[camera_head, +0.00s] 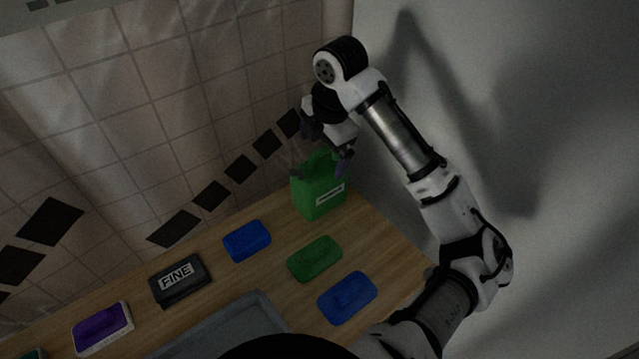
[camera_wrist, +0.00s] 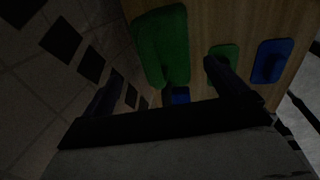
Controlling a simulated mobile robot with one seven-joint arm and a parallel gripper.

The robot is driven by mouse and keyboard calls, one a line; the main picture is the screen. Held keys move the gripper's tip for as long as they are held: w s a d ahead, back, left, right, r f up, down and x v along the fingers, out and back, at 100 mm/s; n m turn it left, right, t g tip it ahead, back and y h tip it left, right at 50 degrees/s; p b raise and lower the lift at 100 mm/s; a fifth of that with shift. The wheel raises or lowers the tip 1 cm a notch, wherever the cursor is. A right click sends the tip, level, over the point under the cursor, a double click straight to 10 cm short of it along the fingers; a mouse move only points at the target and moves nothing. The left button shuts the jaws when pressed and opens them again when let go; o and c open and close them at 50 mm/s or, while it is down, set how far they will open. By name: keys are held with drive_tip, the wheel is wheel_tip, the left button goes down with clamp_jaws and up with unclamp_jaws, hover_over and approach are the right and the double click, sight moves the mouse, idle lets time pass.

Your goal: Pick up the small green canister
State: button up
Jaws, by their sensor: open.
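The small green canister (camera_head: 318,193) stands upright near the far right corner of the wooden counter, with a handle on top and a white label on its side. In the wrist view the green canister (camera_wrist: 162,47) is seen from above, in the upper middle, ahead of the fingers. My gripper (camera_head: 322,172) is at the canister's top, with a finger on either side of the handle area. It is open, and its two fingers show apart in the wrist view (camera_wrist: 170,92). I cannot tell whether a finger touches the canister.
A green dish (camera_head: 315,259), a blue dish (camera_head: 347,297) and another blue dish (camera_head: 247,241) lie near the canister. A black FINE box (camera_head: 180,281), a purple sponge-like block (camera_head: 102,327) and a grey tray (camera_head: 225,332) are further left. A tiled wall (camera_head: 130,130) stands close behind.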

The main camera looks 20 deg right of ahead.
sight(320, 168)
wheel_tip(320, 168, down, 4)
drive_tip(key=shift+w+a+f, duration=0.1)
drive_tip(key=shift+w+f, duration=0.05)
drive_tip(key=shift+c, duration=0.5)
drive_tip(key=c, duration=0.9)
drive_tip(key=shift+c, duration=0.5)
